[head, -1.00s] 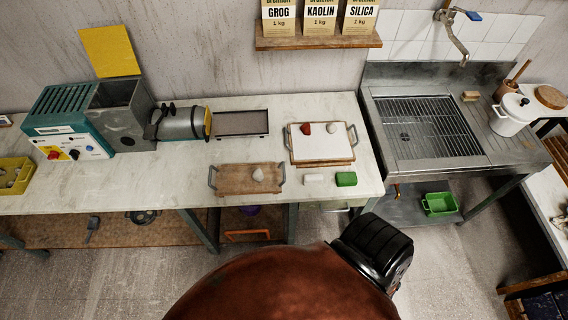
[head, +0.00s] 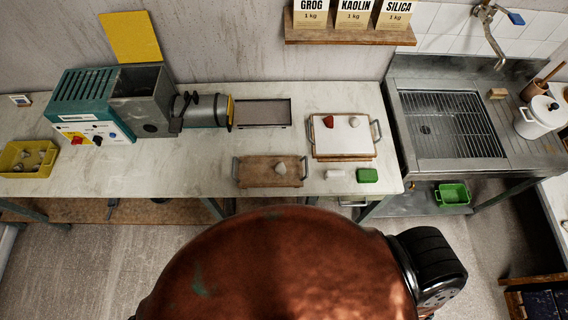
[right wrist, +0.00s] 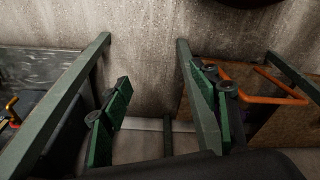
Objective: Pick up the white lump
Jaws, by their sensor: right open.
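Two pale lumps show in the head view, and I cannot tell for sure which is the white lump. One pale lump (head: 281,168) sits on a brown wooden tray (head: 256,172) with handles near the bench's front edge. Another pale lump (head: 354,121) sits on a white-topped board (head: 342,140), beside a red lump (head: 328,121). My right gripper (right wrist: 161,97) is open and empty in the right wrist view, low by the bench's legs; no lump shows there. My left gripper is not in view.
A white block (head: 335,173) and a green block (head: 367,175) lie at the bench's front edge. A grey tray (head: 263,113) and a teal machine (head: 85,100) stand further left. The steel sink (head: 455,130) is to the right. An orange handle (right wrist: 270,80) is right of my right gripper.

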